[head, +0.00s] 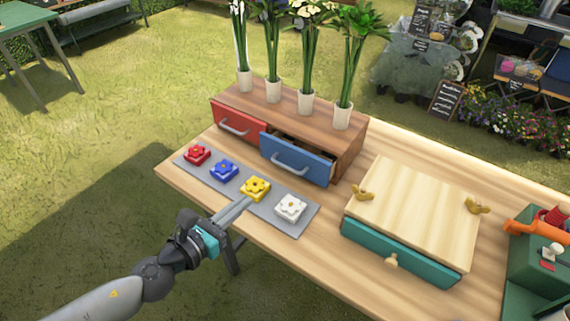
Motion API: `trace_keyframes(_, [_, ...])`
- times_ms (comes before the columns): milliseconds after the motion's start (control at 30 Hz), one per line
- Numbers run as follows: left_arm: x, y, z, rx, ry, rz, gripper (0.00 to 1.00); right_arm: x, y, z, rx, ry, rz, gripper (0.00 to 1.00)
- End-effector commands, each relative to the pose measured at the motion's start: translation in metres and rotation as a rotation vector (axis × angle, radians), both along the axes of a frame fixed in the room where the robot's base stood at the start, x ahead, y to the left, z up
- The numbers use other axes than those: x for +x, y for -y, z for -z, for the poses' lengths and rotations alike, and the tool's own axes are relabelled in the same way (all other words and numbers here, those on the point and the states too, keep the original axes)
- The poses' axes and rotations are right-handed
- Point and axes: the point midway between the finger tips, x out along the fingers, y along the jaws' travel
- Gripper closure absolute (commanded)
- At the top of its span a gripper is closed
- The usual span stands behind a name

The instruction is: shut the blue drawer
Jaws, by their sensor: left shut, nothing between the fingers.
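The blue drawer (296,164) is the right one of two in a wooden drawer box (270,113) on the table. It is pulled partly out, and its dark inside shows behind the blue front. Its grey handle (289,165) faces me. My left gripper (243,203) is shut and empty, its fingertips by the yellow flower block (256,188), in front of and below the drawer. I cannot tell whether they touch the block. A gap of table lies between the fingertips and the drawer front. My right gripper is not in view.
A red drawer (236,124) beside it looks shut. Several vases with flowers stand on the box, one a white vase (342,116). A grey mat (270,216) holds red, blue, yellow and white flower blocks. A teal box with a wooden lid (410,210) stands right.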

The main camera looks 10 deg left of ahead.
Motion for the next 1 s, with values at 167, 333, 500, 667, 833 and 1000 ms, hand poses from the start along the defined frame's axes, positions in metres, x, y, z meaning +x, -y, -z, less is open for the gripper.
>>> trace_keyframes(167, [0.010,0.003,0.001,0.003,0.005,-0.002,1.00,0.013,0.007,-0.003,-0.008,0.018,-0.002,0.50])
trace_keyframes(333, [0.028,0.009,0.005,0.001,0.005,-0.003,1.00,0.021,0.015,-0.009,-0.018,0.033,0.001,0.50])
trace_keyframes(500, [0.048,0.016,0.009,0.000,0.004,-0.001,1.00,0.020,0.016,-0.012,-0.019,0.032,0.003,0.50])
trace_keyframes(667, [0.069,0.023,0.014,-0.001,0.004,-0.002,1.00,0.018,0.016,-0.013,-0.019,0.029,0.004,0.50])
trace_keyframes(833, [0.091,0.031,0.019,-0.002,0.004,-0.002,1.00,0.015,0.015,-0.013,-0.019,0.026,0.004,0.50])
trace_keyframes(1000, [0.111,0.038,0.025,-0.002,0.003,-0.001,1.00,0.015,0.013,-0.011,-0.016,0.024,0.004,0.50])
